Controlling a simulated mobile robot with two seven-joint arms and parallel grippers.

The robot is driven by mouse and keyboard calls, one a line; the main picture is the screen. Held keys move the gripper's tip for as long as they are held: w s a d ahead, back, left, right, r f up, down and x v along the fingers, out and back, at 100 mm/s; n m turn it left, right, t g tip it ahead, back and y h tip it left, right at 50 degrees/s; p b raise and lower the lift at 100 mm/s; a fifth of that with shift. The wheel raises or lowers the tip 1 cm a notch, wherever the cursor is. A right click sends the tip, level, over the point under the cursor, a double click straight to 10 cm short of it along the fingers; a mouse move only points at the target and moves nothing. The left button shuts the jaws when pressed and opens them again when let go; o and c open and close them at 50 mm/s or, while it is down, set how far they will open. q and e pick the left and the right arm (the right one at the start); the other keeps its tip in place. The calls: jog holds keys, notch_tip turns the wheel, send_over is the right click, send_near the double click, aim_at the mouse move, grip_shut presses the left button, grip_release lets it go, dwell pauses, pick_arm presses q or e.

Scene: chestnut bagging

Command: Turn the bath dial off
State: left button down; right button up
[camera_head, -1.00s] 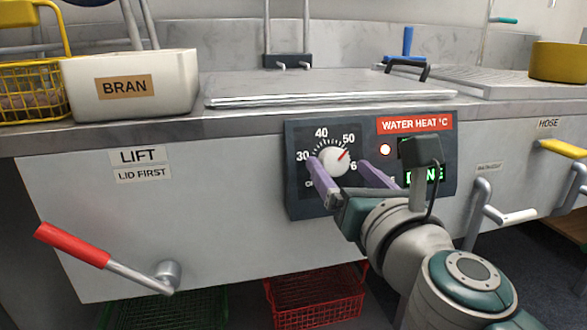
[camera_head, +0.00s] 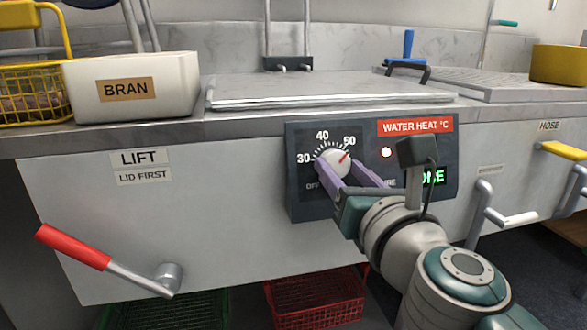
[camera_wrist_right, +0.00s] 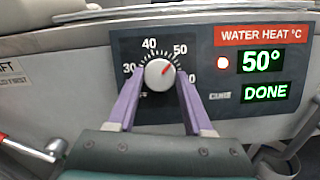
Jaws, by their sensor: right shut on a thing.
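The bath dial (camera_head: 336,161) is a white round knob with a red pointer on a dark panel marked OFF, 30, 40, 50 and up. Its pointer aims up and right, near 50. In the right wrist view the knob (camera_wrist_right: 159,73) sits between the purple fingertips of my right gripper (camera_wrist_right: 159,82), which is shut on it. In the head view my right gripper (camera_head: 338,172) reaches the knob from the lower right. The display (camera_wrist_right: 262,60) reads 50° with DONE below, and a red lamp (camera_wrist_right: 223,62) is lit. My left gripper is not in view.
A red-handled crank (camera_head: 75,246) sticks out at the left front. A BRAN box (camera_head: 135,88) and a yellow basket (camera_head: 38,92) stand on the counter. A flat metal lid (camera_head: 325,88) lies above the panel. A red crate (camera_head: 318,296) is below.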

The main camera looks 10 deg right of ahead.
grip_shut()
